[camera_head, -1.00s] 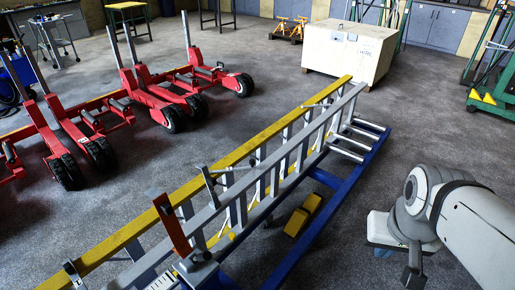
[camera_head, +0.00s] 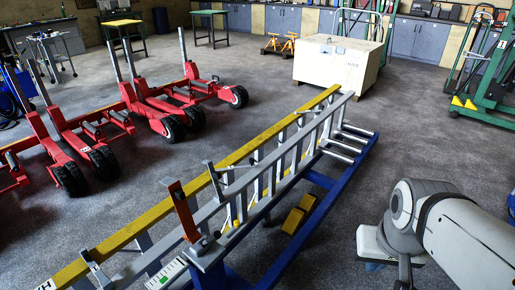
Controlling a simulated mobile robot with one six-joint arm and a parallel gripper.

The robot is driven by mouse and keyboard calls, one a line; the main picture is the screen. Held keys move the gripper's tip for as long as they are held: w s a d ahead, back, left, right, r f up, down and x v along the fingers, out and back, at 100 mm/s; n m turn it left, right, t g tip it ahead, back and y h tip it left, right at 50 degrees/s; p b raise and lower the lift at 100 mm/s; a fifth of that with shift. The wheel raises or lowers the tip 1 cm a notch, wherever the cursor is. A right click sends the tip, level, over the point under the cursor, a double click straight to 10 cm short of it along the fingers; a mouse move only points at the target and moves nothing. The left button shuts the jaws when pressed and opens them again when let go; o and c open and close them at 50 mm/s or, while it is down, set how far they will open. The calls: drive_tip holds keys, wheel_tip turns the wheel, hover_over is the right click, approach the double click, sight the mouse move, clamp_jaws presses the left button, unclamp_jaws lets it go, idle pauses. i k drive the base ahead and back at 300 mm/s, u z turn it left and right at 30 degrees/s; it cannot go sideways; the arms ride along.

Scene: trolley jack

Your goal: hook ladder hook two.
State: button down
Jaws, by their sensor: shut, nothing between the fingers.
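A long grey ladder (camera_head: 262,178) lies along a yellow rail (camera_head: 150,222) on a blue-framed rack (camera_head: 345,190), running from the lower left to the upper middle. Small grey upright hook-like brackets stand along it, one at the middle (camera_head: 214,183) and one nearer to me (camera_head: 97,272). An orange-red upright bar (camera_head: 181,210) stands between them. No label shows which bracket is hook two. My arm enters at the lower right, to the right of the rack and apart from it. Its gripper fingers cannot be made out.
Red wheeled jacks (camera_head: 165,105) stand at the left. A pale crate (camera_head: 337,66) stands past the ladder's far end, and a green frame (camera_head: 490,75) at the upper right. A yellow block (camera_head: 299,214) sits by the blue frame. Floor between rack and green frame is clear.

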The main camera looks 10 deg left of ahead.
sight(213, 180)
drive_tip(key=u, duration=0.1)
drive_tip(key=i, duration=0.95)
drive_tip(key=z, duration=0.05)
